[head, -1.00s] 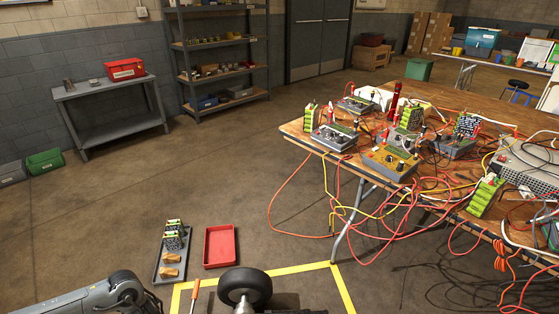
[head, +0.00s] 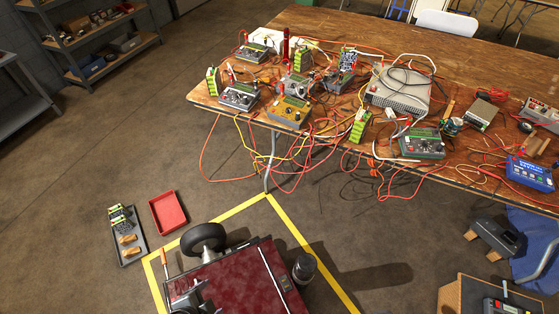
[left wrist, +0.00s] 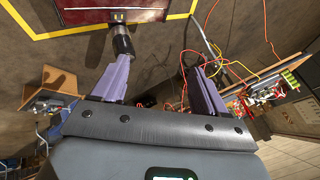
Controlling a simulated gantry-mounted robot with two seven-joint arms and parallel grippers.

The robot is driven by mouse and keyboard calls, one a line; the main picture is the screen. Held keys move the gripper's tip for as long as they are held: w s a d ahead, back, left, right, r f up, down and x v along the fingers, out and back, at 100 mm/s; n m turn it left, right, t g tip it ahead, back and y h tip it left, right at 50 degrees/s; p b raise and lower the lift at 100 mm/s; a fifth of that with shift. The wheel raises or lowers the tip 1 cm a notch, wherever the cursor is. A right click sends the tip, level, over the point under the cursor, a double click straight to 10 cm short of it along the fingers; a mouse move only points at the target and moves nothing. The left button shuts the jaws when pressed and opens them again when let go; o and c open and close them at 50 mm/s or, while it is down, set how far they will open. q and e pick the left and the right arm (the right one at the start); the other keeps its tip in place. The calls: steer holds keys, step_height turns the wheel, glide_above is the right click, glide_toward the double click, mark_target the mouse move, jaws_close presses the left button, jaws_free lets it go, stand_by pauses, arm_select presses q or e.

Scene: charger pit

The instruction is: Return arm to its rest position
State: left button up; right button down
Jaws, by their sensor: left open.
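My left gripper (left wrist: 160,68) shows in the left wrist view. Its two purple-grey fingers stand apart with nothing between them; only floor shows in the gap. A dark cylinder (left wrist: 123,42) at the edge of a maroon panel (left wrist: 62,12) appears beyond the left finger; I cannot tell whether they touch. In the head view, dark grey parts overlap the lower left of the maroon panel (head: 240,280); I cannot tell whether they are mine. My right gripper is not seen.
A wooden table (head: 420,50) crowded with devices and trailing cables fills the upper right. A red tray (head: 168,213) and a grey tray (head: 128,241) lie on the floor at left. A wheel (head: 203,238) stands beside the panel.

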arm_select(q)
steer(key=s+a+n+g+y, duration=0.1)
steer(key=s+a+n+g, duration=0.25)
steer(key=n, duration=0.75)
steer(key=w+p+v, duration=0.3)
steer(key=p+v, duration=0.9)
steer(key=w+r+p+v, duration=0.1)
steer(key=w+p+v, duration=0.1)
steer(key=p+v, duration=1)
steer(key=w+d+r+p+v, duration=0.1)
steer(key=w+p+v, duration=0.2)
steer(key=p+v, duration=0.9)
steer(key=shift+d+r+m+t+p, duration=0.25)
steer(key=shift+r+t+p, duration=0.2)
steer(key=shift+p, duration=0.6)
steer(key=shift+f, duration=0.1)
